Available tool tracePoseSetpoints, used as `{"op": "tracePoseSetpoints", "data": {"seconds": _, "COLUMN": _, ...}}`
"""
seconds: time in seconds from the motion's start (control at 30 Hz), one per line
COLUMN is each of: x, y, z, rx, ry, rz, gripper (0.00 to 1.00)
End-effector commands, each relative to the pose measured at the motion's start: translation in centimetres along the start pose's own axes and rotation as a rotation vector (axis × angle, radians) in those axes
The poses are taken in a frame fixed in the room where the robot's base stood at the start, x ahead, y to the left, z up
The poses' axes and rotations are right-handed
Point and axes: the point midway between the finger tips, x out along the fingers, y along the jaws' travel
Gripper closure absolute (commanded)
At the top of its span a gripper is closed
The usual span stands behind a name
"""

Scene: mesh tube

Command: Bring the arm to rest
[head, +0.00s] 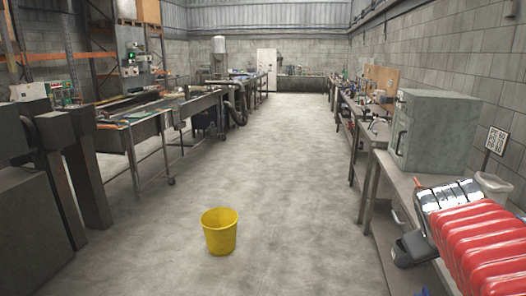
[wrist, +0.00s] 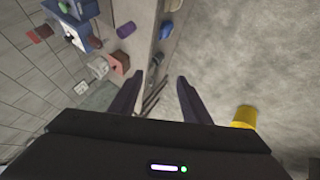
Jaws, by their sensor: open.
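My gripper (wrist: 161,77) shows in the wrist view with its two dark fingers apart and nothing between them. Beneath it are the edge of a bench and the concrete floor, which lie some way beyond the fingertips. The fingers touch nothing that I can see. In the head view the arm reaches in at the lower right, over the right-hand bench, and I cannot make out the fingertips there.
A yellow bucket (head: 219,232) stands on the open floor, also in the wrist view (wrist: 244,117). A grey cabinet (head: 433,133) stands on the right bench, with a whitish tub (head: 493,188) nearer. A long bench (head: 155,117) runs along the left. The central aisle is clear beyond the bucket.

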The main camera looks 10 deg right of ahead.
Motion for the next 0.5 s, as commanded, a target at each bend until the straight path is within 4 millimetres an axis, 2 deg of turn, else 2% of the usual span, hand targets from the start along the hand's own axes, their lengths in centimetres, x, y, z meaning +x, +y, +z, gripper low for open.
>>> {"op": "tracePoseSetpoints", "data": {"seconds": 0.03, "x": -0.7, "y": -2.4, "z": -0.1, "rx": 0.007, "ry": 0.016, "rz": -0.044, "gripper": 0.57}}
{"op": "tracePoseSetpoints", "data": {"seconds": 0.1, "x": -1.6, "y": -5.4, "z": 0.2, "rx": 0.022, "ry": 0.03, "rz": -0.105, "gripper": 0.57}}
{"op": "tracePoseSetpoints", "data": {"seconds": 0.27, "x": -4.0, "y": -11.9, "z": 1.7, "rx": 0.047, "ry": 0.042, "rz": -0.243, "gripper": 0.57}}
{"op": "tracePoseSetpoints", "data": {"seconds": 0.5, "x": -7.7, "y": -20.5, "z": 5.9, "rx": 0.058, "ry": 0.019, "rz": -0.443, "gripper": 0.57}}
